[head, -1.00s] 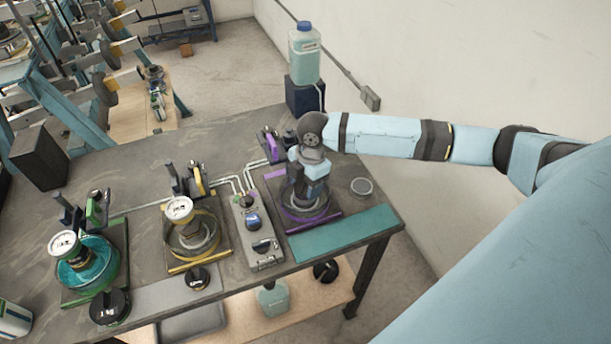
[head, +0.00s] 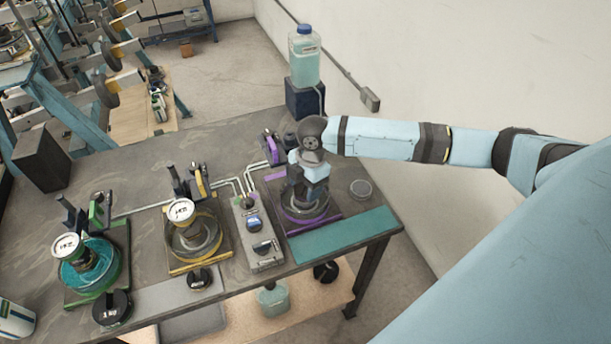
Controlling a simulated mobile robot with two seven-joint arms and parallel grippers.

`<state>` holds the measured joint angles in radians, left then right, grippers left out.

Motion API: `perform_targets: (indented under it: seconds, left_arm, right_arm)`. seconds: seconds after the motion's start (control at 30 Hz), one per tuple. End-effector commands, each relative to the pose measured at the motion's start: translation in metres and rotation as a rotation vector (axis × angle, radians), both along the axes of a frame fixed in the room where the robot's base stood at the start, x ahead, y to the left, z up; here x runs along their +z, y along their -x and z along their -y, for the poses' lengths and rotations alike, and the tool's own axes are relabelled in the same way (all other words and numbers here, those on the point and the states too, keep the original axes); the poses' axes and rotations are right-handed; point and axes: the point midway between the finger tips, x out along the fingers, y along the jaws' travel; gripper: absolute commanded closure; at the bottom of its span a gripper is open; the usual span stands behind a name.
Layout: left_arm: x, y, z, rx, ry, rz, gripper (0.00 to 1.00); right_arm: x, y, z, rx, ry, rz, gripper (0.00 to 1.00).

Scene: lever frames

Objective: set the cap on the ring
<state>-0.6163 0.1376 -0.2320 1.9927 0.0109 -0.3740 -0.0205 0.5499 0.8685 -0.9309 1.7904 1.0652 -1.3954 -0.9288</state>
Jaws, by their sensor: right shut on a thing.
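My right gripper (head: 304,196) points down over the purple-marked station at the right of the table in the head view. It is shut on the cap, which is mostly hidden by the fingers and wrist. The ring (head: 326,214) is a round rim with a purple band, directly below and around the fingertips. I cannot tell whether the cap touches the ring or is just above it. My left gripper is not in view.
Yellow (head: 190,243) and green (head: 98,277) stations with gauges stand to the left. A grey valve box (head: 258,240) sits just left of the purple station. A small round grey lid (head: 361,188) lies right. A teal strip (head: 345,234) lies in front.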

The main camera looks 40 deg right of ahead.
Motion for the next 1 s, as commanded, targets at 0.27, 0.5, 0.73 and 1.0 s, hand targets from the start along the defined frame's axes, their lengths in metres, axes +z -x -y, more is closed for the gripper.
perform_targets:
  seconds: [0.27, 0.5, 0.73, 1.0]
  left_arm:
    - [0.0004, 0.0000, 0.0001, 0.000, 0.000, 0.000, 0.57]
    - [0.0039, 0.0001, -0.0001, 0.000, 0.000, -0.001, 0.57]
    - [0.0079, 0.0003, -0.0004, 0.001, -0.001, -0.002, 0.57]
    - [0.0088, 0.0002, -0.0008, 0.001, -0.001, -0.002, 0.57]
  right_arm:
    - [0.0003, -0.0003, -0.0001, 0.000, 0.000, 0.001, 0.76]
    - [0.0013, -0.0002, -0.0001, 0.000, -0.001, 0.001, 0.76]
    - [0.0014, -0.0002, -0.0001, 0.000, -0.001, 0.001, 0.76]
    - [0.0002, -0.0002, 0.0000, 0.000, -0.001, 0.001, 0.76]
